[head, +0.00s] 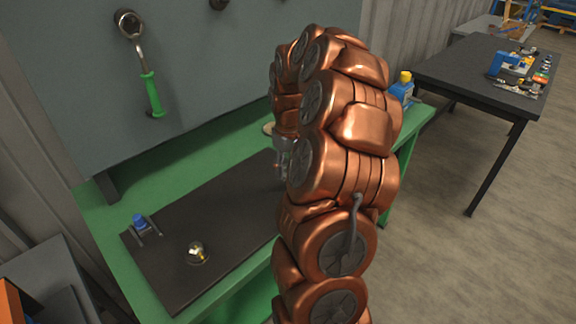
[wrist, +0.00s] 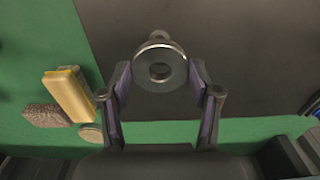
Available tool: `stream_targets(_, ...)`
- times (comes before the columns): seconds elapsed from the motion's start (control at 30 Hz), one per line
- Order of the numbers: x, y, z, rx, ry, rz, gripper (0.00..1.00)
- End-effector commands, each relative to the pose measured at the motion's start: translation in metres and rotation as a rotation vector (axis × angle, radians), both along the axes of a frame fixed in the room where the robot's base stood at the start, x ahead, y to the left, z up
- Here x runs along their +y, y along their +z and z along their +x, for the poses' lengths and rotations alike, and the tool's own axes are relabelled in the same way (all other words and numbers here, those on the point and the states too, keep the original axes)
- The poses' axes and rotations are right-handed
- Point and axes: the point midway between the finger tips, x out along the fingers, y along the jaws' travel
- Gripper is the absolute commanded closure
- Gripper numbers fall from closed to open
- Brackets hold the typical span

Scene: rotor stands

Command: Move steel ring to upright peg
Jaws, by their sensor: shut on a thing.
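The steel ring (wrist: 146,76) is a thick grey ring with a round hole, in the middle of the wrist view. My gripper (wrist: 159,76) is shut on it, with one finger pad at each side. A small grey metal post end (wrist: 159,36) shows just beyond the ring's upper edge; I cannot tell if it is the upright peg, or if the ring touches it. In the head view my gripper (head: 283,165) is mostly hidden behind my copper arm, over the dark mat's far right part. The ring cannot be made out there.
The dark mat (head: 180,222) lies on a green bench (head: 150,168). A small round metal-and-glass-looking piece (head: 197,253) and a blue-topped fixture (head: 140,224) stand on it. A yellow block (wrist: 69,94), a brown piece (wrist: 46,116) and a disc (wrist: 91,133) lie left of my gripper.

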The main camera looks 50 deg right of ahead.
Motion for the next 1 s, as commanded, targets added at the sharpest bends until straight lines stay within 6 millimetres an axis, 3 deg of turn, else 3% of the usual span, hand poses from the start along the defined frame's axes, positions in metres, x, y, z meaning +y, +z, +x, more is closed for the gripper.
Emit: stream_targets(1.0, 0.000, -0.012, 0.000, 0.000, 0.000, 0.000, 0.68)
